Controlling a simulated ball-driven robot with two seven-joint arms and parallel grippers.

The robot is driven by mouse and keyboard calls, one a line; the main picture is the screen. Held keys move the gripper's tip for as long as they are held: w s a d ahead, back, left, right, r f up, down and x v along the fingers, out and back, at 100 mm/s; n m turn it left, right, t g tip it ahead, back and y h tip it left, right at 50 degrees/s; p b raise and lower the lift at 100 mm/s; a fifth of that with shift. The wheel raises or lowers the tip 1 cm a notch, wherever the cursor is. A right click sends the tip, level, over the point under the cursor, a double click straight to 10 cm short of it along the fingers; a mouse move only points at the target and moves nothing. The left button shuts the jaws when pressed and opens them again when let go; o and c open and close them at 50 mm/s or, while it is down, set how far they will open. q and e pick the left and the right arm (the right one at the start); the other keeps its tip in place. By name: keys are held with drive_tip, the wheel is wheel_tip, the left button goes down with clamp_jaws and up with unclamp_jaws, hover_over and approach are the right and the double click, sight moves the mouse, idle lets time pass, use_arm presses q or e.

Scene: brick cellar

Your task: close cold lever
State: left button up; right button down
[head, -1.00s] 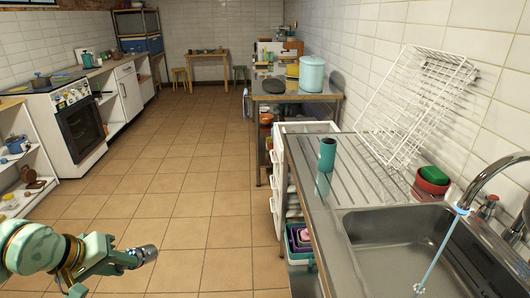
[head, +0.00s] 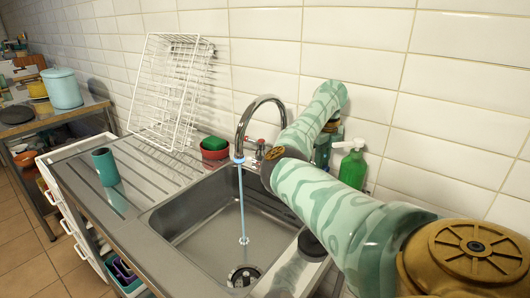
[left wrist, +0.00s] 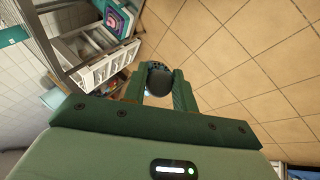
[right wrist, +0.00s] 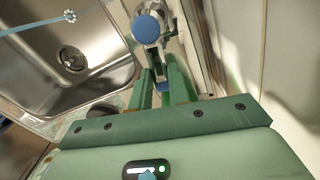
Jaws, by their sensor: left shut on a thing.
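The tap (head: 263,103) arches over the steel sink, and water (head: 241,205) runs from its spout. A red-topped handle (head: 260,147) shows beside its base. My right arm hides the tap's other side in the head view. In the right wrist view a blue-capped cold lever (right wrist: 148,27) stands just beyond my right gripper (right wrist: 163,82). A small blue part shows between its fingers; I cannot tell whether they grip it. My left gripper (left wrist: 157,88) is shut on a dark round-ended cylinder (left wrist: 157,76), above the tiled floor.
The sink basin (head: 195,222) has a drain at its bottom. A teal cup (head: 103,166) and a white rack (head: 165,95) stand on the drainboard. Red and green bowls (head: 214,148) sit behind the sink. A green soap bottle (head: 353,168) stands behind my right arm, near the wall.

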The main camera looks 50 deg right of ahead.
use_arm(q)
drive_tip(key=r+p, duration=0.4)
drive_tip(key=r, duration=0.1)
drive_tip(key=shift+s+r, duration=0.2)
drive_tip(key=shift+r, duration=0.1)
drive_tip(key=shift+f, duration=0.3)
use_arm(e)
drive_tip(key=shift+d+n, duration=0.6)
drive_tip(key=shift+n, duration=0.5)
use_arm(q)
drive_tip(key=shift+f, duration=0.1)
drive_tip(key=shift+w+b, duration=0.1)
drive_tip(key=shift+b, duration=0.2)
use_arm(e)
drive_tip(key=c, duration=1.3)
unclamp_jaws()
drive_tip(key=shift+w+a, duration=0.1)
use_arm(q)
drive_tip(key=shift+t, duration=0.3)
wheel_tip(320, 180, up, 6)
drive_tip(key=p, duration=0.4)
drive_tip(key=shift+f, duration=0.2)
use_arm(e)
wheel_tip(320, 180, up, 12)
drive_tip(key=shift+r, duration=0.1)
